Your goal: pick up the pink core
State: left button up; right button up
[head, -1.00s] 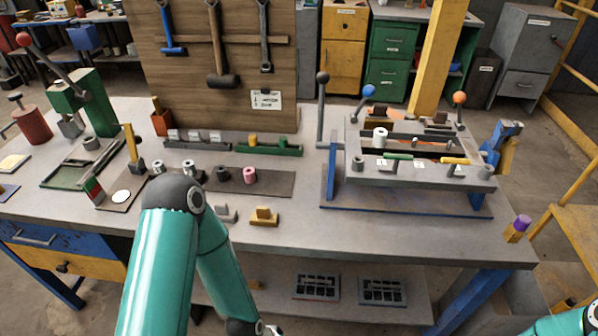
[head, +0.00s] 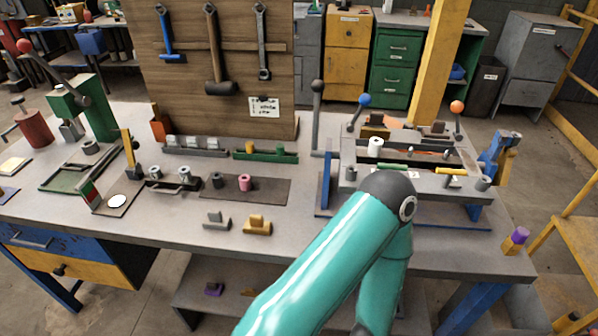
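The pink core (head: 245,183) is a short upright cylinder with a dark hole in its top. It stands on a dark mat (head: 270,188) in the middle of the bench, to the right of a dark grey core (head: 218,181). Nothing touches or covers it. One teal arm of mine comes in from the bottom centre; its elbow is up in front of the press fixture and its forearm points down out of the picture. Neither gripper is in view.
Two metallic cores (head: 184,174) stand left of the mat. A grey block (head: 215,220) and a yellow block (head: 257,225) lie in front of it. A blue-framed fixture (head: 325,185) stands at right, partly hidden by my arm.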

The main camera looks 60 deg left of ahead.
aim_at(244, 181)
jog(key=z, duration=0.2)
jog(key=k, duration=1.65)
jog(key=u, duration=1)
jog(key=i, duration=0.65)
jog(key=u, duration=0.1)
